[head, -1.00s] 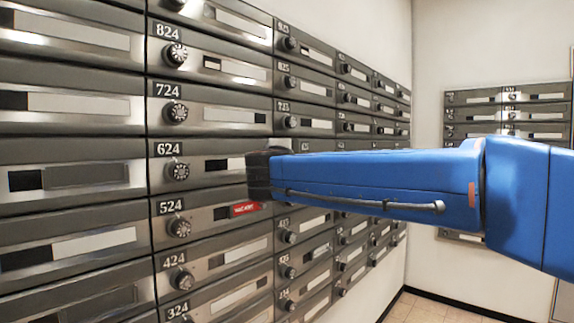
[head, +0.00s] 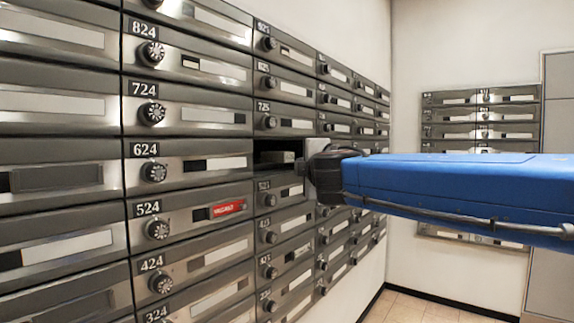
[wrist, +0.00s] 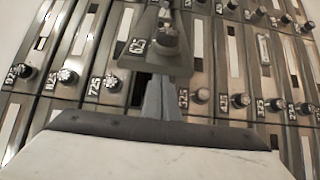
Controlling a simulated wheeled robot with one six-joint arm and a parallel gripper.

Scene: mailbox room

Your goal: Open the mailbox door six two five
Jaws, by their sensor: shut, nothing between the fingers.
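The door of box 625 (wrist: 150,60) stands swung out from the wall of boxes. In the wrist view its number plate (wrist: 137,46) and round knob (wrist: 168,40) show. In the head view its metal panel (head: 312,148) shows partly at the right of the dark opening (head: 275,146), with a pale item inside. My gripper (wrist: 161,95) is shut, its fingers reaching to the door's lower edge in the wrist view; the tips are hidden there. In the head view my gripper's dark end (head: 334,172) is beside the swung-out door and covers part of it.
Boxes with knobs fill the wall, among them door 624 (head: 195,167) and door 524 (head: 190,215) with a red label (head: 228,208); these are closed. Another bank of boxes (head: 480,130) is on the far wall. Tiled floor (head: 415,308) is free between.

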